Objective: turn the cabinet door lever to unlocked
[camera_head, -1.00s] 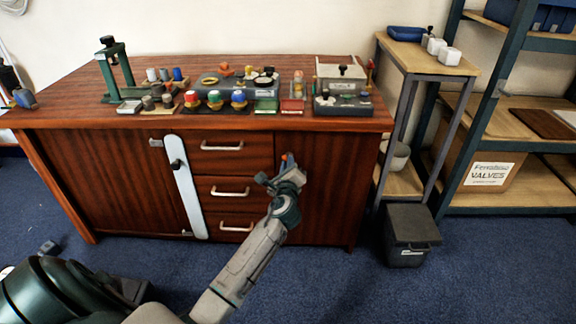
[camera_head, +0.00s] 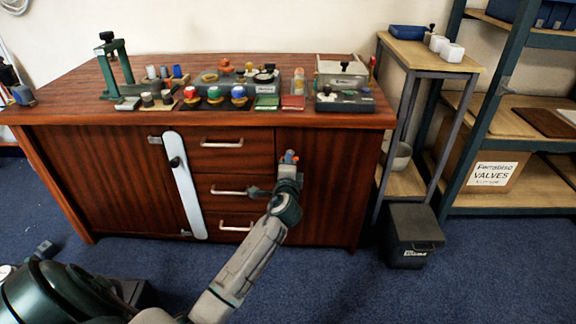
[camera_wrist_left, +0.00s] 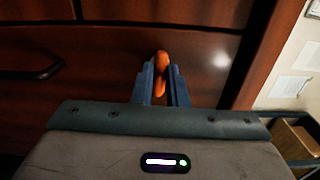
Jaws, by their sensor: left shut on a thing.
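The orange lever (camera_wrist_left: 160,75) is on the dark red wooden cabinet front. In the left wrist view it stands roughly upright between the blue-grey fingers of my left gripper (camera_wrist_left: 161,92), which is shut on it. In the head view my left gripper (camera_head: 289,160) is at the right-hand cabinet door (camera_head: 335,175), near that door's left edge. Only a small orange tip of the lever (camera_head: 290,153) shows there; the fingers and wrist hide the rest. My right gripper is not in view.
Three drawers with pale handles (camera_head: 222,142) are left of the lever. Several small parts and fixtures stand on the cabinet top (camera_head: 60,115). A black bin (camera_head: 413,235) is on the floor at right.

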